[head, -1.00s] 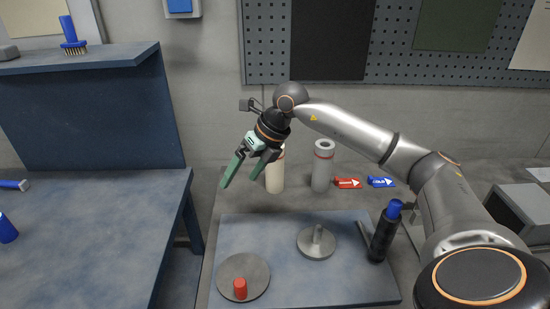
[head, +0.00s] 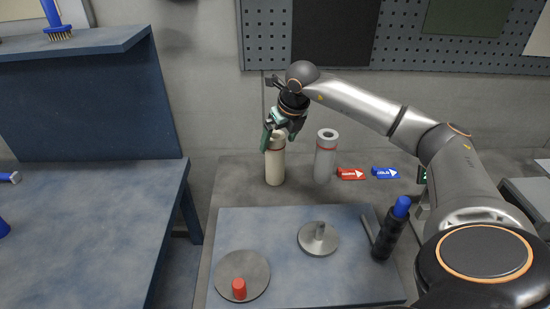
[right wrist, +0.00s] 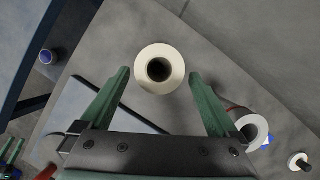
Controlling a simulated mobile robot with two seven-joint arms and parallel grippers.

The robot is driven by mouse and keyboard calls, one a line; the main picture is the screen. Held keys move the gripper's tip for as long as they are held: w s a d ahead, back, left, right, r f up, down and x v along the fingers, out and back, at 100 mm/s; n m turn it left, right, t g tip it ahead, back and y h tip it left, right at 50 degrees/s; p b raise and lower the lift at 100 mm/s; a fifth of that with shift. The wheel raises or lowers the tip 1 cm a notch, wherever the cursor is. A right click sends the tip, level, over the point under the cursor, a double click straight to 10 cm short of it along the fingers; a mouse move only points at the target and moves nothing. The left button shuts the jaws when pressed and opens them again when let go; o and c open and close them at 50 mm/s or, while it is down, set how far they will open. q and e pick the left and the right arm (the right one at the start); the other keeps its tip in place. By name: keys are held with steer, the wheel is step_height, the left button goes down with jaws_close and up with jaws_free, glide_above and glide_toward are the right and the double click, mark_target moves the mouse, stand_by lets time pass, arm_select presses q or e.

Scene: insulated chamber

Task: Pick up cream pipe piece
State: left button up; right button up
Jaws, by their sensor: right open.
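The cream pipe piece (head: 275,168) stands upright at the back of the grey table in the head view, with a red band near its top. In the right wrist view its round open top (right wrist: 142,70) shows from above, just ahead of and between the finger ends. My right gripper (head: 274,138) is at the top of the cream pipe piece in the head view. Its two green fingers (right wrist: 160,86) are spread apart in the right wrist view, with nothing held between them.
A grey pipe piece (head: 325,157) stands close to the right. Red (head: 351,174) and blue (head: 384,173) arrow tags lie beyond it. A blue mat (head: 290,275) in front bears two grey discs, a red peg (head: 239,289) and a black bottle (head: 390,232). A blue bench (head: 85,230) is at left.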

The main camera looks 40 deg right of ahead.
mark_target(275, 159)
steer(key=x, duration=0.4)
steer(key=shift+a+f, duration=0.1)
steer(key=shift+f, duration=0.15)
steer(key=shift+c, duration=0.3)
jaws_close()
